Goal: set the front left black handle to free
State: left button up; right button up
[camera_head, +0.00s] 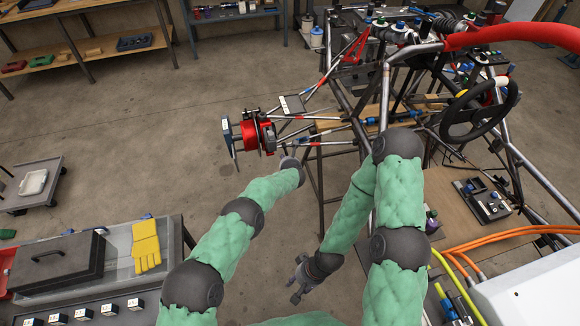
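The tube chassis (333,83) stands at the upper right. At its left corner is a hub with a red caliper (259,133) and a blue-grey plate (227,138). I cannot single out the front left black handle or its setting at this size. My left gripper (287,157) is at the end of the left arm, just below and right of the hub; it is small and partly hidden by its wrist, so its fingers are unclear. My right gripper (296,285) hangs low in front of the chassis, pointing down left, with fingers apart and nothing seen in it.
A black steering wheel (480,108) and red padded tube (510,37) are on the chassis. A bench with a yellow glove (146,245) and grey lidded box (58,263) is at lower left. A cart (32,196) stands beyond it. Floor left of the hub is clear.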

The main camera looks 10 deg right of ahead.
pick_arm(q)
jog(key=v, duration=0.8)
jog(key=shift+s, duration=0.15)
jog(key=shift+r, duration=0.1)
